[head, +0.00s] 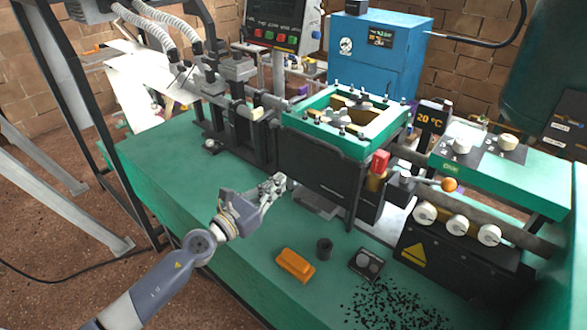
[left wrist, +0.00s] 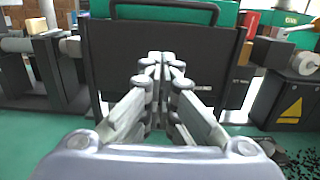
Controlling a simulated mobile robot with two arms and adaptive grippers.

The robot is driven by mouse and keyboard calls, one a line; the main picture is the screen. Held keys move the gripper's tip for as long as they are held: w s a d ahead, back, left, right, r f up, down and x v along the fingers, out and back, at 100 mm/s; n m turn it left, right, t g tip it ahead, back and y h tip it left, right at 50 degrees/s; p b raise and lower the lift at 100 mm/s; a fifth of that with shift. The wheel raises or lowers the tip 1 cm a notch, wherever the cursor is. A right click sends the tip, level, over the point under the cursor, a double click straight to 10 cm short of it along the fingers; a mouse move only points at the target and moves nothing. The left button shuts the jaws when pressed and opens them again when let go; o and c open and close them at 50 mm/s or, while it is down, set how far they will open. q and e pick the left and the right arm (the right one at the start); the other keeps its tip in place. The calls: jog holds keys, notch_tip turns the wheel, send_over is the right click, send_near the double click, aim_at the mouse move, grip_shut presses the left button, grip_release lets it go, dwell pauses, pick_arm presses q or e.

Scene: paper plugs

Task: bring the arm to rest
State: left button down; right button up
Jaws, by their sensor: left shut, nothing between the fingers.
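My left arm (head: 150,290) comes in from the lower left in the head view. Its gripper (head: 277,183) is above the green bench top (head: 165,190), in front of the machine's dark front panel (head: 318,170). In the left wrist view the gripper (left wrist: 163,60) points at this black panel (left wrist: 110,55), with its fingertips together and nothing between them. I cannot tell exactly how far the tips are from the panel. My right gripper is not in view.
An orange block (head: 295,265), a small dark cup (head: 324,248) and a dark box with round discs (head: 366,264) stand on the bench near the gripper. Black pellets (head: 395,308) lie scattered at the front. A red-topped part (head: 379,162) juts from the machine. The bench's left part is clear.

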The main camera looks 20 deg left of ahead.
pick_arm(q)
jog(key=s+a+f+n+g+y, duration=0.15)
jog(key=s+n+y, duration=0.25)
jog(key=n, duration=0.5)
jog(key=s+a+f+n+g+y, duration=0.1)
jog(key=s+a+f+n+y, duration=0.25)
jog(key=n, duration=0.55)
jog(key=s+a+f+n+g+y, duration=0.15)
jog(key=s+n+y, duration=0.25)
jog(key=n, duration=0.6)
jog(key=s+d+f+n+g+h, duration=0.3)
jog(key=s+d+f+n+g, duration=0.2)
jog(key=s, duration=0.6)
jog(key=s+d+f+n+g+h, duration=0.35)
jog(key=s+d+f+n, duration=0.2)
jog(key=s, duration=0.45)
notch_tip(320, 180, down, 26)
jog(key=s+f+g+y, duration=0.1)
jog(key=s+g, duration=0.2)
jog(key=s+a+f, duration=0.2)
jog(key=s+f, duration=1.3)
jog(key=s, duration=0.1)
jog(key=shift+s+a+f+m+g, duration=0.2)
jog(key=shift+f+m+g, duration=0.15)
jog(key=shift+m, duration=0.1)
